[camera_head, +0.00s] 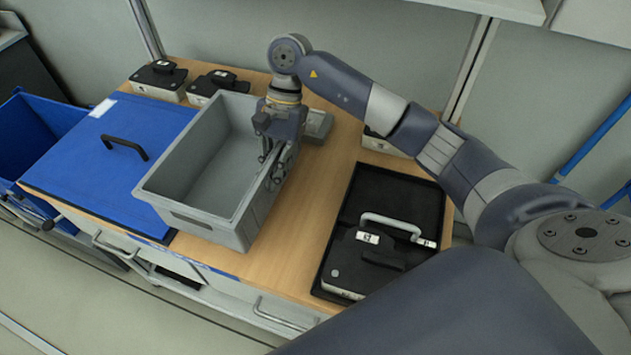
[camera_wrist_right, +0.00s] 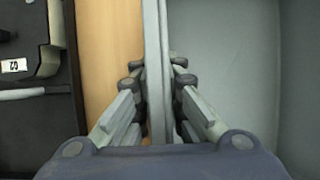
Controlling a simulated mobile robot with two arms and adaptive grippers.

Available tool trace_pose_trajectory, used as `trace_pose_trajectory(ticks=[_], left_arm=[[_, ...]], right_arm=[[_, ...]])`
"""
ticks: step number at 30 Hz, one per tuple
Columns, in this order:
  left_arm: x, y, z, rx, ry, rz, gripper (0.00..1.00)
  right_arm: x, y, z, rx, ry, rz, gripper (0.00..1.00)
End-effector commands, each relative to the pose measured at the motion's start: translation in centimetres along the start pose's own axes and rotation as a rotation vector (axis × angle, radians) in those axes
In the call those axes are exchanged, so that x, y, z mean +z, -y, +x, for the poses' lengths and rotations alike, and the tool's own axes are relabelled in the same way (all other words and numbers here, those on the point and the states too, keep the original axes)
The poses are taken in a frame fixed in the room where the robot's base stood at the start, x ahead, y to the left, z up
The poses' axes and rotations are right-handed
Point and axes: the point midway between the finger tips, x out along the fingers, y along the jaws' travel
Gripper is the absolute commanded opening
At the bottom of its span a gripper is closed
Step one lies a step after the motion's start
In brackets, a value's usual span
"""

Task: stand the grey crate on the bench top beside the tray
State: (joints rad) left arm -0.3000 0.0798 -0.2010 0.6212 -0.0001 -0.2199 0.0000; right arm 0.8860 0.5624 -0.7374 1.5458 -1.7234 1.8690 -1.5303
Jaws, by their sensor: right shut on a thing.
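The grey crate (camera_head: 205,221) is empty and upright over the wooden bench top (camera_head: 312,205), its left part over the blue panel. I cannot tell whether its base touches the bench. My right gripper (camera_head: 279,160) is shut on the crate's right wall. In the right wrist view the fingers (camera_wrist_right: 158,85) press on both sides of the crate wall (camera_wrist_right: 155,40). The black tray (camera_head: 328,262) lies to the right of the crate, with a strip of bare wood between, and holds a black-and-white device with a grey handle. My left gripper is not in view.
A blue panel (camera_head: 70,165) with a black handle lies on the bench's left part. Several black-topped devices (camera_head: 158,80) stand along the back edge. A blue bin (camera_head: 40,130) stands left of the bench. Drawers with handles are at the front.

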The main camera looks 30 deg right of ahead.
Motion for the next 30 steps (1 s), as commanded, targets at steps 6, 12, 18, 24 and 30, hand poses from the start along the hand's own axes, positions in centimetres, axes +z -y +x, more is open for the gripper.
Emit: trace_pose_trajectory(ticks=[6, 12, 18, 24, 30], left_arm=[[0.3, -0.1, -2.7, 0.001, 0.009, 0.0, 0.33], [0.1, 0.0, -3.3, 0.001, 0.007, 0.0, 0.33], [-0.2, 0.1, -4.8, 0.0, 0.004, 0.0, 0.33], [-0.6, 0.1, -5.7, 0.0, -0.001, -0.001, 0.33], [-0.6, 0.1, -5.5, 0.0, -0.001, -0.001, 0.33]], right_arm=[[-1.3, -5.0, -0.9, -0.002, 0.001, 0.002, 0.0], [-2.0, -6.9, -0.8, -0.004, 0.001, -0.003, 0.0], [-2.6, -8.0, 0.1, -0.001, 0.005, 0.0, 0.0], [-3.6, -8.0, 2.1, -0.004, 0.002, -0.002, 0.0], [-3.8, -8.0, 2.4, -0.003, 0.0, -0.003, 0.0]])
